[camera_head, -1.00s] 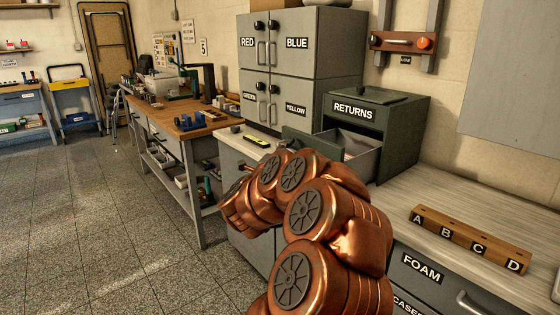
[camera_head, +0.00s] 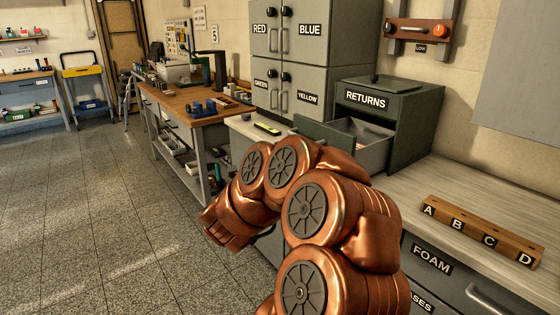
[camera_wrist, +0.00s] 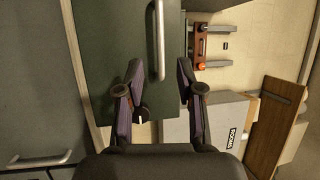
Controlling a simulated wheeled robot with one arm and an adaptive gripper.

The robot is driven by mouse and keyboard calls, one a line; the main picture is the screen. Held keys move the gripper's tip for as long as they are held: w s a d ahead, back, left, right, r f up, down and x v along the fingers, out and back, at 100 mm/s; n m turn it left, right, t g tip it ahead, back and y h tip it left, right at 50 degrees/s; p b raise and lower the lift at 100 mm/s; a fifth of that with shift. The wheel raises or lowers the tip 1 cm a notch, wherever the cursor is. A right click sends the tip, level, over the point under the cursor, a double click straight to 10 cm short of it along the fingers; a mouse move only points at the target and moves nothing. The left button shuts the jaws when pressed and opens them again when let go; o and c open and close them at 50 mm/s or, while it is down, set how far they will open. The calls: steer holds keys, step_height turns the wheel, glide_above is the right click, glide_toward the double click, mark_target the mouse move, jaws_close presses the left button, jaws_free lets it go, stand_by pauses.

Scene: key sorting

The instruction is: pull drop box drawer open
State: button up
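The dark green drop box (camera_head: 410,132) labelled RETURNS stands on the counter in the head view. Its drawer (camera_head: 362,151) sticks out to the left, open, with its grey inside showing. In the wrist view a dark green panel (camera_wrist: 110,45), which looks like the drawer front, carries a silver bar handle (camera_wrist: 159,40). My gripper (camera_wrist: 160,85) is open, its two fingers spread apart. The handle appears between the fingertips in the picture, with gaps on both sides; its depth is unclear. In the head view my gripper is hidden behind my copper arm.
Grey cabinets with colour labels (camera_head: 305,45) stand behind the box. A lettered wooden block (camera_head: 482,232) lies on the counter at right. A yellow-black device (camera_head: 267,129) lies left of the drawer. A workbench (camera_head: 190,105) stands farther left. The floor at left is clear.

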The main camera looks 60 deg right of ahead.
steer(key=shift+v, duration=1.05)
steer(key=shift+a, duration=0.1)
stand_by(0.3)
